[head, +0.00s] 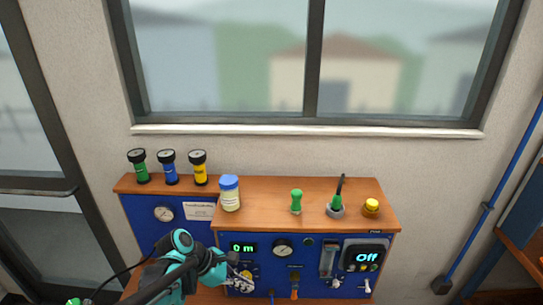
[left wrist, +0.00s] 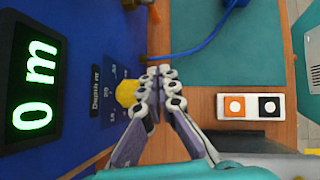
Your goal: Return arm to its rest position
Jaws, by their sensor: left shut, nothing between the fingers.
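My left gripper (head: 238,277) is in front of the blue regulator panel (head: 268,265), close to its left part. In the left wrist view the left gripper (left wrist: 165,80) has its fingers together, with nothing between them. A yellow knob (left wrist: 127,92) is on the panel right beside the fingertips and is partly covered by them. I cannot tell whether they touch. The depth display (left wrist: 38,85) reads "0 m" in green. It also shows in the head view (head: 243,247). My right gripper is not in view.
A jar with a blue lid (head: 230,193), a green-handled item (head: 296,201) and a yellow button (head: 371,206) stand on the wooden top. Another display (head: 367,257) reads "Off". Below the panel, the wooden shelf (left wrist: 193,105) carries an orange and black switch plate (left wrist: 250,105). A blue hose (left wrist: 195,45) hangs nearby.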

